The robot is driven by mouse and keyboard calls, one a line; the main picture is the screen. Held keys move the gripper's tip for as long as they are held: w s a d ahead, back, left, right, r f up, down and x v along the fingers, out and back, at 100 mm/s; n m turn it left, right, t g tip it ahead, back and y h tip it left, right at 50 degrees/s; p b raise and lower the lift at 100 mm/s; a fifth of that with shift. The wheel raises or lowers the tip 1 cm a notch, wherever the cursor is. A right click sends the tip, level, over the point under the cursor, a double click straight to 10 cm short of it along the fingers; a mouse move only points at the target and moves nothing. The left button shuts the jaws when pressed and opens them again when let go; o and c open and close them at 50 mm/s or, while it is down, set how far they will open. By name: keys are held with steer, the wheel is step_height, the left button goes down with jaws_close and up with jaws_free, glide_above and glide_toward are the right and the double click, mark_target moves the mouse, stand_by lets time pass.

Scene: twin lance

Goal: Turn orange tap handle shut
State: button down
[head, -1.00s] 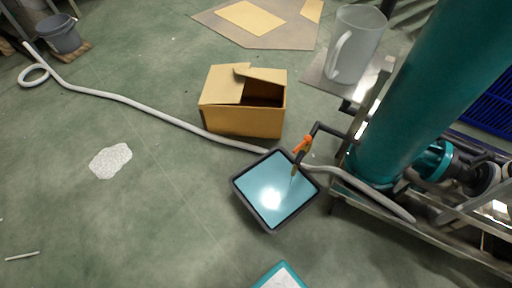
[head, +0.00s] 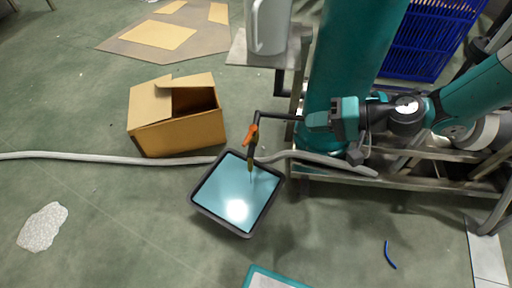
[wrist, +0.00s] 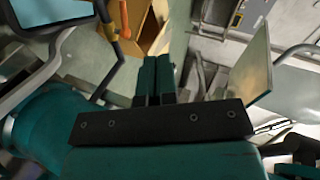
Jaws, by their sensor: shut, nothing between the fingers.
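The orange tap handle (head: 251,134) sits on a brass tap (head: 250,162) at the end of a dark pipe (head: 276,117). The tap hangs over a dark-rimmed square pan (head: 212,210) of pale blue liquid. A thin line runs below the spout; I cannot tell if it is flow. My gripper (head: 309,122) is shut and empty, to the right of the handle and apart from it, in front of the teal column. In the wrist view the shut fingers (wrist: 155,62) point forward, and the tap (wrist: 112,34) is at upper left, partly cut off by the frame.
An open cardboard box (head: 178,125) stands left of the tap. A grey hose (head: 110,158) crosses the floor behind the pan. The teal column (head: 355,55) and metal frame (head: 430,180) stand close on the right. A translucent jug (head: 268,25) stands behind. The floor in front is mostly clear.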

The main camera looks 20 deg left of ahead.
mark_target(249, 138)
step_height(249, 138, down, 13)
steer(key=a+m+t+y+b, duration=0.1)
steer(key=m+t+y+b, duration=0.1)
steer(key=m, duration=0.2)
steer(key=r+b+x, duration=0.1)
steer(key=b+x, duration=0.6)
steer(key=x, duration=0.6)
steer(key=shift+w+a, duration=0.25)
steer(key=shift+a, duration=0.15)
steer(key=shift+s+a+f+t, duration=0.15)
steer(key=shift+t, duration=0.25)
